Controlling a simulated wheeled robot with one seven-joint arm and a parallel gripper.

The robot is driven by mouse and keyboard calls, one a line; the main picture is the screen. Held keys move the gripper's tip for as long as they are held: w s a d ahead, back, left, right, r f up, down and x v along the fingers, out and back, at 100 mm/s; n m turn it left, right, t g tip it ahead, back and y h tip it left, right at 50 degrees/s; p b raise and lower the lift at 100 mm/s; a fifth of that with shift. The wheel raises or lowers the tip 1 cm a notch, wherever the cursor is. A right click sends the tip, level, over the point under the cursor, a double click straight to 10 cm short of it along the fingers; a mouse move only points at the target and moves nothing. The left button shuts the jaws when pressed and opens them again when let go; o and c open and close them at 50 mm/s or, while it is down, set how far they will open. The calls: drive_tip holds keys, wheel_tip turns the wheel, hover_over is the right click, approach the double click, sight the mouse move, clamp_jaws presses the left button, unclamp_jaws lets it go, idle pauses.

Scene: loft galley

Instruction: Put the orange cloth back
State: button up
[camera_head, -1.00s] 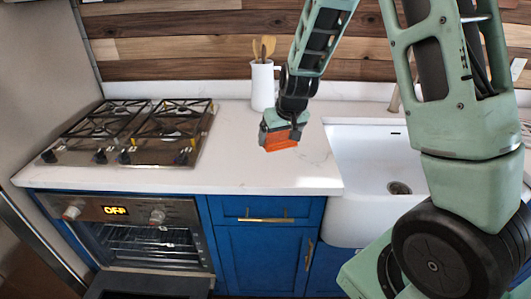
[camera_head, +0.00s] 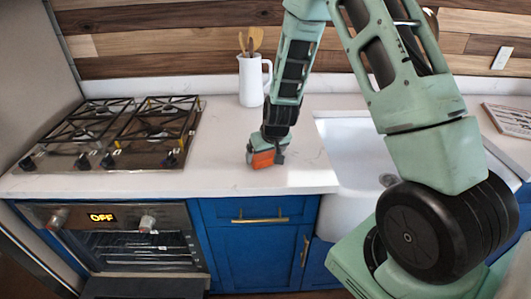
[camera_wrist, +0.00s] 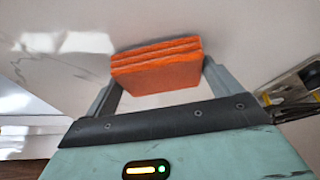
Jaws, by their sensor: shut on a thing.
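The orange cloth (camera_wrist: 157,67) is a folded, layered block. It sits between the fingers of my gripper (camera_wrist: 158,85) in the wrist view, which is shut on it. In the head view the cloth (camera_head: 263,159) shows below my gripper (camera_head: 266,156), at or just above the white counter between the stove and the sink. I cannot tell whether the cloth touches the counter.
A gas stove (camera_head: 115,133) is on the left above an oven (camera_head: 115,240). A white jug (camera_head: 251,82) with wooden utensils stands behind my gripper. The white sink (camera_head: 355,150) is to the right. The counter (camera_head: 215,165) around the cloth is clear.

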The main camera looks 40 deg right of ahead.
drive_tip(key=shift+f, duration=0.2)
drive_tip(key=shift+f, duration=0.15)
drive_tip(key=o, duration=0.7)
drive_tip(key=shift+r, duration=0.2)
